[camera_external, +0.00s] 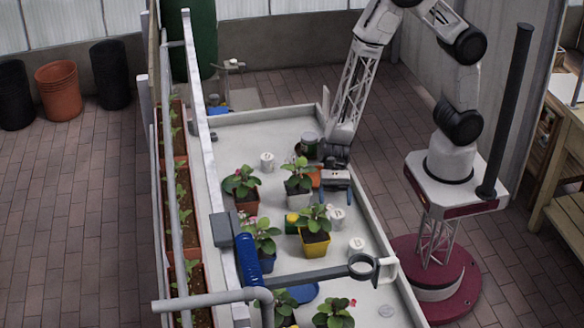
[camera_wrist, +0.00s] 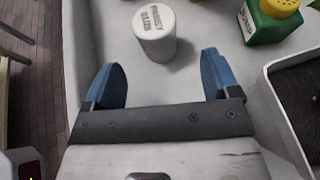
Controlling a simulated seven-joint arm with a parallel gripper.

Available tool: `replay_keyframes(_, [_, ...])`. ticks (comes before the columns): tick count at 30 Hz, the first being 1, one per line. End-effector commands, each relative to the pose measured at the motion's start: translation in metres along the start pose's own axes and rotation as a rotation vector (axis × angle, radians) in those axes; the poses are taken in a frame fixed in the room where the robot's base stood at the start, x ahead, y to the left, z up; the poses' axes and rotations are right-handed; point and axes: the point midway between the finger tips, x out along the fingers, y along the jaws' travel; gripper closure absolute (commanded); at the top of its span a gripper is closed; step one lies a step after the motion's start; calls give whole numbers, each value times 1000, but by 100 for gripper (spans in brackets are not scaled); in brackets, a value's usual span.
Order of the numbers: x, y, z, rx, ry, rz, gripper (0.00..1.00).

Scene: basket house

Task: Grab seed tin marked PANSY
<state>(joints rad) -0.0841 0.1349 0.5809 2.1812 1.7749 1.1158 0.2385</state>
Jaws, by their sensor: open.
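A white tin (camera_wrist: 156,32) with dark lettering on its lid stands upright just beyond my open fingers, roughly centred between them in the wrist view. The lettering is sideways and hard to read; I cannot confirm PANSY. It appears to be the white tin (camera_external: 337,217) in front of my gripper in the external view. My gripper (camera_external: 336,186) is low over the bench's right side; its blue fingers (camera_wrist: 162,75) are apart and empty, not touching the tin. Other white tins stand at the back (camera_external: 267,162) and nearer the front (camera_external: 356,247); their labels are unreadable.
A green can with a yellow top (camera_wrist: 270,20) stands to the tin's right in the wrist view. A pale planter (camera_wrist: 276,88) is close to my right finger. Several potted plants crowd the bench, including a yellow pot (camera_external: 314,245). A grey bar with a ring (camera_external: 320,273) crosses the front.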

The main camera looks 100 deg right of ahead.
Motion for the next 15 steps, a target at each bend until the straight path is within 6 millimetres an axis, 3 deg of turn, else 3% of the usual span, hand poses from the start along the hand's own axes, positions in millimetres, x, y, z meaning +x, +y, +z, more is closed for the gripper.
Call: replay_keyframes(15, [25,1,0,0,0,2,18])
